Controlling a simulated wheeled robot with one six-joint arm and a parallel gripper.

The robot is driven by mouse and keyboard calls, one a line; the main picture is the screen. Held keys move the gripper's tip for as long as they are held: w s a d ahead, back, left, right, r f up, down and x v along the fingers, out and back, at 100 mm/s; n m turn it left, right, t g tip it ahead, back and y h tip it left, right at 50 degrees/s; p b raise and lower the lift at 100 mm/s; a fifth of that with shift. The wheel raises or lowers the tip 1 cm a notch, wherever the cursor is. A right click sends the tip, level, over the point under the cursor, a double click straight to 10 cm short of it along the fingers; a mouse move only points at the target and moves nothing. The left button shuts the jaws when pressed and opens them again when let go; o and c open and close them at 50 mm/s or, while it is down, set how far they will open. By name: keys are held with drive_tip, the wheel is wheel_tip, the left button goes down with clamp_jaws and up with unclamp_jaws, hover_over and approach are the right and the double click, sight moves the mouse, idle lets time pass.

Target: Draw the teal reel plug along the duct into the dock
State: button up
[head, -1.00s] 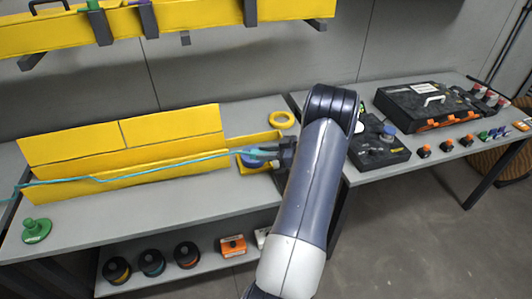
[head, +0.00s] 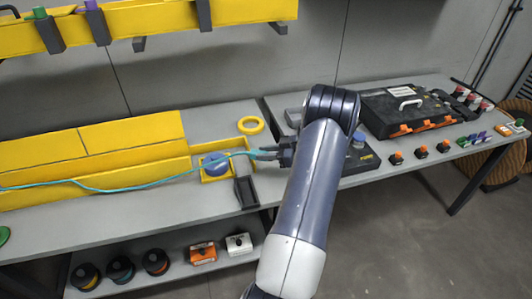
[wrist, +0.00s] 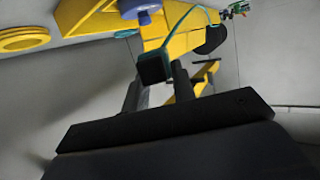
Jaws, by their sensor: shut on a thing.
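My gripper (head: 268,154) is shut on the end of the teal cable, just right of the yellow duct's end. In the wrist view a dark block, which looks like the plug (wrist: 153,68), sits between my gripper's fingers (wrist: 158,88), with teal cable running from it. In the head view the fingers mostly hide the plug. The teal cable (head: 150,185) runs left along the front of the yellow duct (head: 95,181) and passes a blue round part (head: 215,163) in the duct's end box. A dark upright holder (head: 245,192) stands at the box's front right; I cannot tell if it is the dock.
A yellow ring (head: 251,125) lies behind the duct's end. A black case (head: 420,108) and several small orange-and-black parts are on the right table. A yellow rail (head: 170,24) hangs above. Several spools stand on the lower shelf (head: 125,284).

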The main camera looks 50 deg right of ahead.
sight(251, 159)
drive_tip(key=a+m+h+b, duration=0.1)
drive_tip(key=m+h, duration=0.1)
drive_tip(key=a+f+m+t+h+b, duration=0.1)
drive_tip(key=m+h, duration=0.1)
drive_tip(key=a+m+h+b, duration=0.1)
drive_tip(key=m+h, duration=0.1)
drive_tip(key=h, duration=0.1)
drive_tip(key=shift+a+f+t, duration=0.2)
drive_tip(key=shift+a+t, duration=0.15)
drive_tip(key=shift+t, duration=0.05)
drive_tip(key=a+m+h+b, duration=0.1)
drive_tip(key=m+h+b, duration=0.1)
drive_tip(key=b, duration=0.1)
drive_tip(key=a+m+g+h+b, duration=0.1)
drive_tip(key=m+h+b, duration=0.1)
drive_tip(key=h+b, duration=0.1)
drive_tip(key=a+m+g+h+b, duration=0.1)
drive_tip(key=m+h+b, duration=0.1)
drive_tip(key=b, duration=0.1)
drive_tip(key=shift+s+a+f+h, duration=0.2)
drive_tip(key=shift+f+h, duration=0.1)
drive_tip(key=shift+h, duration=0.1)
